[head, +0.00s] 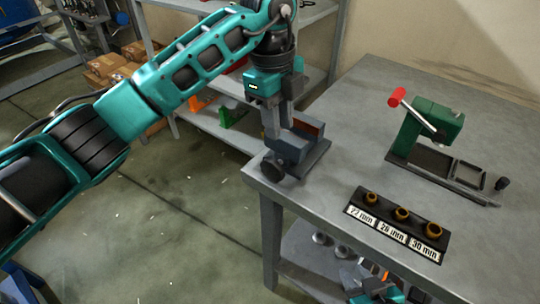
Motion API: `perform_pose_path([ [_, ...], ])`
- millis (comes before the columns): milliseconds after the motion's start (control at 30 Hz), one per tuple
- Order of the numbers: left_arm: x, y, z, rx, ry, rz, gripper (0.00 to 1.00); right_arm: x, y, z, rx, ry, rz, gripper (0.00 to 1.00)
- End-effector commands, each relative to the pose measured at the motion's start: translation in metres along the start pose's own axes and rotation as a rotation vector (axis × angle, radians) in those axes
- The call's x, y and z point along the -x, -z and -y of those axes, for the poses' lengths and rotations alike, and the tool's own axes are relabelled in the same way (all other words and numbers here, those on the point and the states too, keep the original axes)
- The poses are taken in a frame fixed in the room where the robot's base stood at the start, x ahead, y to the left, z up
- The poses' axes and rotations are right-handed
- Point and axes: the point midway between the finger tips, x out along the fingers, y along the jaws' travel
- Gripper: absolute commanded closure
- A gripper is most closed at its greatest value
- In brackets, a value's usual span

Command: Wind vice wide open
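The grey vice (310,153) sits at the near left corner of the workbench. It has a reddish-brown jaw face and a dark round knob (272,172) on its near left end. A gap shows between its jaws, but its full width is hard to judge. My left gripper (275,128) points down at the vice's left side, above the knob. Its fingers overlap the vice in this view, so I cannot tell whether they touch or grip it. Teal parts at the bottom edge (378,292) look like my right arm; its fingertips are not clear.
A green press (432,128) with a red-tipped lever stands on the workbench (340,130). A dark holder (398,221) with three brass rings, labelled 22, 26 and 30 mm, lies nearer. Shelving (205,118) stands behind my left arm. Bench surface between vice and press is clear.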

Motion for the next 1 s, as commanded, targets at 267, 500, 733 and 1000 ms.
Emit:
perform_pose_path([
  [267, 0.004, -0.018, -0.003, 0.073, -0.029, 0.103, 0.72, 0.001, 0.001, 0.000, 0.000, 0.000, 0.001, 0.72],
  [500, -0.041, -0.022, -0.005, 0.070, -0.030, 0.100, 0.72, 0.002, 0.003, 0.000, 0.000, 0.000, 0.000, 0.72],
  [733, -0.086, -0.026, -0.006, 0.069, -0.027, 0.099, 0.72, 0.003, 0.004, 0.000, 0.000, 0.000, 0.000, 0.72],
  [1000, -0.112, -0.029, -0.006, 0.067, -0.024, 0.099, 0.72, 0.002, 0.004, 0.000, 0.000, -0.001, -0.001, 0.72],
])
